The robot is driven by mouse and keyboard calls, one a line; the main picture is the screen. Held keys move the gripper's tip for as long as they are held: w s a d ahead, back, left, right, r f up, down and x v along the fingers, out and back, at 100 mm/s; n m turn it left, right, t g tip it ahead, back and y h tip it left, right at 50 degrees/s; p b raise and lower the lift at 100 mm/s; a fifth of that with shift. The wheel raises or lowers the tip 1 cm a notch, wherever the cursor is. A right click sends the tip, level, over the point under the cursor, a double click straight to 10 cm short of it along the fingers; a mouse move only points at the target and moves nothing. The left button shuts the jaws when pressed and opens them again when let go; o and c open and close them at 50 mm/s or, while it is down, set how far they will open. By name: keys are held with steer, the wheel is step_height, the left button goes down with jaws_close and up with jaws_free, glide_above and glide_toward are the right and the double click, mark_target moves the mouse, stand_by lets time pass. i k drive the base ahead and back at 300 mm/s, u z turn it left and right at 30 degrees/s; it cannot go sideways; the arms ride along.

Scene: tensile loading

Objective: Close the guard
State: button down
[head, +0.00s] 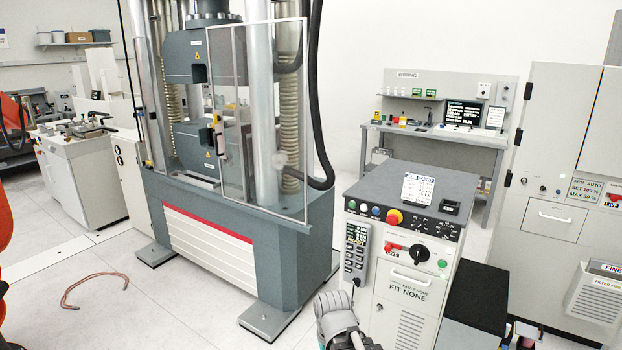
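The guard (232,110) is a set of clear panels in thin pale frames on the front of the grey testing machine (225,245). Its panels appear to overlap toward the right side of the front. The left part of the front, by the grey upper and lower grip heads (190,58), looks uncovered. My gripper (345,335) shows only partly at the bottom edge, well in front of the machine and apart from the guard. Its fingertips are not clear.
A control cabinet (410,270) with knobs and a red button stands right of the machine. A dark hose (318,110) hangs beside the guard's right side. A brown cable loop (92,285) lies on the floor at left. Floor before the machine is mostly clear.

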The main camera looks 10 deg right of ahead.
mark_target(220, 139)
steer(key=i, duration=1.8)
steer(key=z, duration=0.8)
